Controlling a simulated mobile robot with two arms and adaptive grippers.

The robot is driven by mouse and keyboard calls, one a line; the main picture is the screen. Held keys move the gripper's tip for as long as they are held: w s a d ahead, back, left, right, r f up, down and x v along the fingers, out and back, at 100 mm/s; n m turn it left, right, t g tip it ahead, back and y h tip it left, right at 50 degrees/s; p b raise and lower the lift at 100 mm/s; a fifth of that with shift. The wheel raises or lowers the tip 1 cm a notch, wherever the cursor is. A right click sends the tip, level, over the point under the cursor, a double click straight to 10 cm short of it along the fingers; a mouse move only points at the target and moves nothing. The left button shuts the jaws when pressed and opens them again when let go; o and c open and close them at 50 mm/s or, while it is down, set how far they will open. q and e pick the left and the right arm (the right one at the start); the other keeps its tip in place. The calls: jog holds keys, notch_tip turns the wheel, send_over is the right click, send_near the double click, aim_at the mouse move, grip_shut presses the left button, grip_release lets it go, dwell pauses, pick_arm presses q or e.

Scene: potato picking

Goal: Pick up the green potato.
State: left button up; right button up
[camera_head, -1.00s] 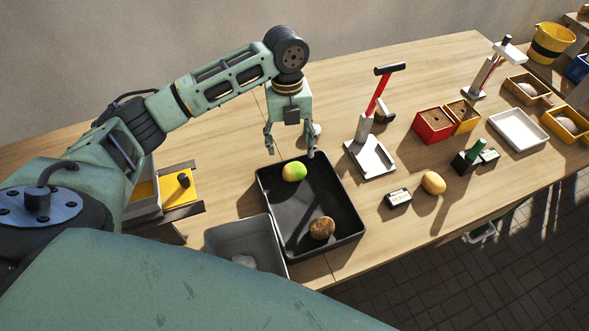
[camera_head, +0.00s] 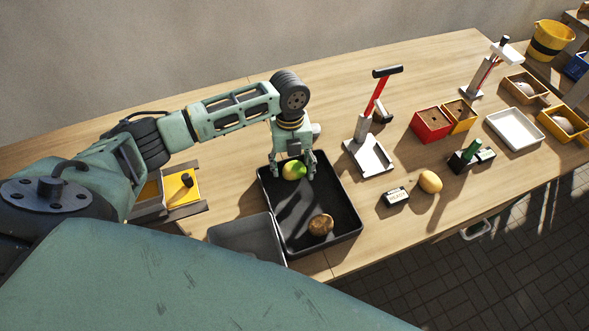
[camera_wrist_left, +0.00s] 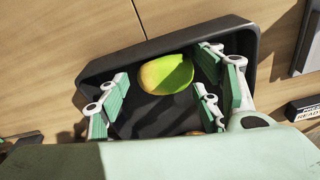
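The green potato (camera_head: 294,170), part green and part yellow, lies in the black tray (camera_head: 350,237) near its back end. It also shows in the left wrist view (camera_wrist_left: 167,74). My left gripper (camera_head: 292,174) is open, lowered over the tray with its fingers on either side of the potato. In the left wrist view the gripper (camera_wrist_left: 160,95) has a wide gap between its fingers, and the potato sits toward the right-hand fingers. I cannot tell whether any finger touches it. My right gripper is not in view.
A brown potato (camera_head: 321,224) lies in the tray's front part. A grey bin (camera_head: 240,235) stands against the tray's left side. A red-handled tool (camera_head: 370,150), a small black label block (camera_head: 397,197) and a yellow potato (camera_head: 430,182) are to the right.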

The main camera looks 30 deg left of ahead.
pick_arm(q)
jog(key=c, duration=1)
